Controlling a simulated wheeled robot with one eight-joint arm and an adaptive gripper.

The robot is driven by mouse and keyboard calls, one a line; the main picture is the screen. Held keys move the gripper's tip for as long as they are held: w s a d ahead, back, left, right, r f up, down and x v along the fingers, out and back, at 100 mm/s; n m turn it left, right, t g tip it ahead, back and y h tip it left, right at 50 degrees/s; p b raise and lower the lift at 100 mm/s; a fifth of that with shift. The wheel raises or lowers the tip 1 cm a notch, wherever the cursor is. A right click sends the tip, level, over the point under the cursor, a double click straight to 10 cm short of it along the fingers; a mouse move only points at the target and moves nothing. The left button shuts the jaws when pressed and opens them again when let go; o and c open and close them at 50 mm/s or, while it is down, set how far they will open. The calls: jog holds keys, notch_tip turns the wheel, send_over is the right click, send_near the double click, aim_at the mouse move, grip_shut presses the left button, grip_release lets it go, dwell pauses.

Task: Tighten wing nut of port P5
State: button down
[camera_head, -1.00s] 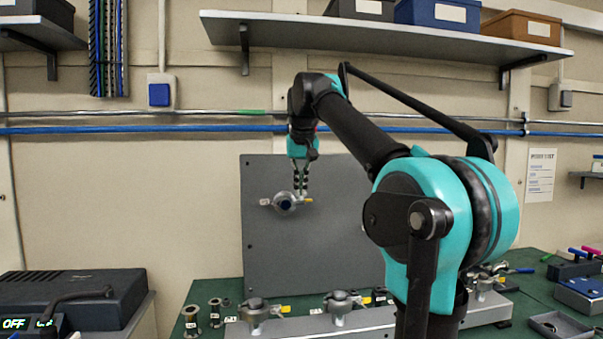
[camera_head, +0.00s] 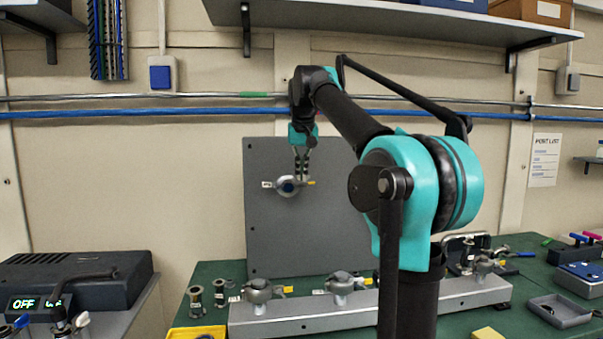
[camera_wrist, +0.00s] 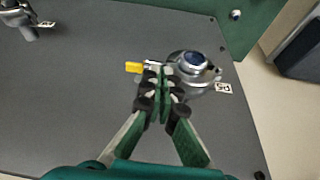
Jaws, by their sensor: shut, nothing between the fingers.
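The port (camera_head: 287,188) on the upright grey panel (camera_head: 315,235) is a round metal clamp with a dark blue centre. A white tag (camera_wrist: 223,88) beside it appears to read P5, turned over in the wrist view. Its yellow wing nut (camera_wrist: 133,67) sticks out on the side away from the tag and also shows in the head view (camera_head: 311,183). My gripper (camera_wrist: 162,74) is shut and empty, its tips close to the clamp between the blue centre and the yellow wing. I cannot tell whether they touch. The fingers hide part of the clamp and the bolt.
A metal rail (camera_head: 310,314) with several similar clamps stands on the green bench (camera_head: 215,275) below the panel. A black instrument box (camera_head: 75,285) is at left, a grey tray (camera_head: 560,311) at right. A shelf (camera_head: 390,20) and wall pipes (camera_head: 200,114) are above.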

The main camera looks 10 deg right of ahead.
jog(key=shift+w+a+m, duration=0.1)
jog(key=shift+w+m, duration=0.25)
jog(key=shift+m, duration=0.25)
jog(key=shift+w+a+m+h, duration=0.2)
jog(key=shift+m+h, duration=0.3)
jog(key=shift+m, duration=0.4)
jog(key=shift+w+r, duration=0.1)
jog(key=shift+w, duration=0.2)
jog(key=shift+s+d, duration=0.35)
jog(key=shift+d, duration=0.3)
jog(key=v, duration=1.2)
jog(key=shift+a, duration=0.35)
